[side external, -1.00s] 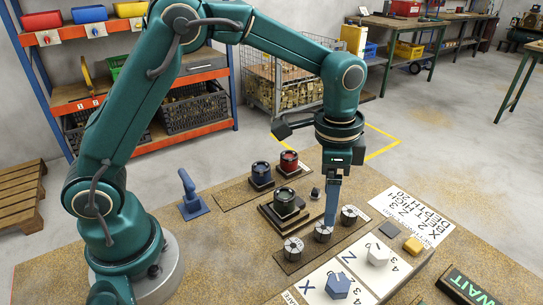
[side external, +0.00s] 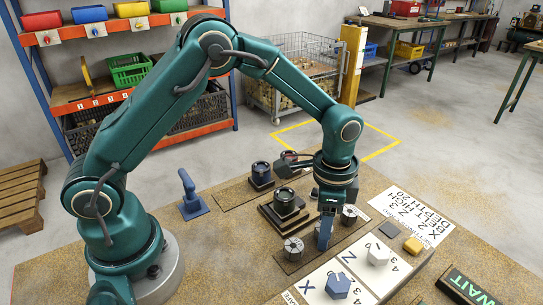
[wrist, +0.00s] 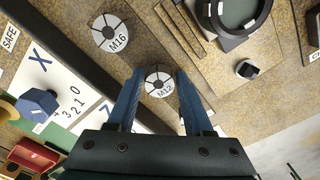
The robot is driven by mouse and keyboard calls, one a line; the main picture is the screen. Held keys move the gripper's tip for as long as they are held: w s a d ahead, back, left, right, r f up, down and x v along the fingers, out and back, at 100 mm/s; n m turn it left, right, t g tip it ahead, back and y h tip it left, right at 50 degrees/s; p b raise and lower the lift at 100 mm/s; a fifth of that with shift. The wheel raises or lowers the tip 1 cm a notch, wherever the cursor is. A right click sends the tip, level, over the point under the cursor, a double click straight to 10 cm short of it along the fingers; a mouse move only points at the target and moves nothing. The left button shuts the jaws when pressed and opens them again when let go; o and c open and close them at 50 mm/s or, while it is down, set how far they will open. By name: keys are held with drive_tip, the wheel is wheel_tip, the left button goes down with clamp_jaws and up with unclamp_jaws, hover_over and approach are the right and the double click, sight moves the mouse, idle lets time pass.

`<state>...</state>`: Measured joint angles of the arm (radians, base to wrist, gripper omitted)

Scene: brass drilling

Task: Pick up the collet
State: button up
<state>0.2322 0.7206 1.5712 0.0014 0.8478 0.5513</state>
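Several grey slotted collets stand on a dark strip. In the wrist view, the collet marked M12 (wrist: 159,85) sits between the fingertips of my gripper (wrist: 159,76). The fingers are open, one on each side of it; I cannot tell whether they touch it. The M16 collet (wrist: 110,32) is apart, to the upper left. In the side view my gripper (side external: 324,246) points down over the strip and hides the middle collet. One collet (side external: 293,248) shows to its left and another (side external: 349,215) to its right.
A dark stepped block with a ring (side external: 284,203) stands just behind the collets.

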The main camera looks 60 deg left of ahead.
clamp_jaws()
drive_tip(key=shift+r, duration=0.55)
drive_tip(key=r, duration=0.2)
drive_tip(key=a+r, duration=0.1)
drive_tip(key=shift+r, duration=0.4)
drive_tip(key=shift+s+a+r, duration=0.4)
drive_tip(key=shift+a+r, duration=0.1)
drive_tip(key=shift+a, duration=0.85)
drive_tip(key=shift+s+a+r, duration=0.45)
drive_tip(key=shift+a, duration=0.85)
drive_tip(key=shift+s+a+r, duration=0.4)
drive_tip(key=shift+a+r, duration=0.1)
drive_tip(key=shift+a, duration=0.85)
